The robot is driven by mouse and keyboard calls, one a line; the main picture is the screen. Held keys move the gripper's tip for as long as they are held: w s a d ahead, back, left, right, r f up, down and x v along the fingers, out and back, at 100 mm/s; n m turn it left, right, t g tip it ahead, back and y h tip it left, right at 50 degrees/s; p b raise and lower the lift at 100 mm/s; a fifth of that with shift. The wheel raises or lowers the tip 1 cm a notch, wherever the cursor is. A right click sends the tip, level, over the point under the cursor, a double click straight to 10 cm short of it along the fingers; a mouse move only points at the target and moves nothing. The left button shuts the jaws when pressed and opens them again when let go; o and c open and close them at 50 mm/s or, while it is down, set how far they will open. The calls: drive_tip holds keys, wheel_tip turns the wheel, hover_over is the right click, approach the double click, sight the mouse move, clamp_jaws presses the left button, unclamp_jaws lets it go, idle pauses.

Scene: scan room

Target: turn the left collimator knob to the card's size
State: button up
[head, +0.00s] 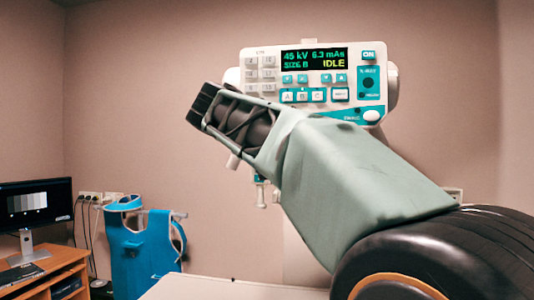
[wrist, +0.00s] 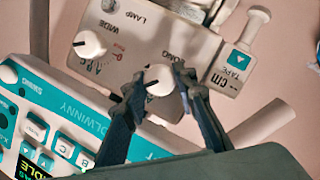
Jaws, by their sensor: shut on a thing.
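In the wrist view my gripper (wrist: 160,76) is shut on a white round knob (wrist: 159,84), one fingertip on each side. The knob stands on the white collimator face (wrist: 140,38) near the word LONG. A dark pointer mark shows on its cap; the scale around it is mostly hidden by my fingers. A second white knob (wrist: 89,44) is beside it near the word WIDE, with letters A, B, C and red marks by it. In the head view the console display (head: 315,60) reads 45 kV, 6.3 mAs, SIZE B, IDLE. I see no card.
The teal and white control panel (wrist: 40,108) lies close to my fingers in the wrist view. A tape tab (wrist: 238,58) sticks out beside the collimator. In the head view a blue apron (head: 140,245) hangs at the left, by a monitor (head: 35,205) on a wooden desk (head: 60,270).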

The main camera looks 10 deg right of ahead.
drive_tip(key=shift+n+h, duration=0.4)
drive_tip(key=shift+n, duration=0.2)
drive_tip(key=o, duration=1.2)
drive_tip(key=shift+c, duration=0.2)
drive_tip(key=v, duration=1.2)
drive_tip(key=shift+f, duration=0.1)
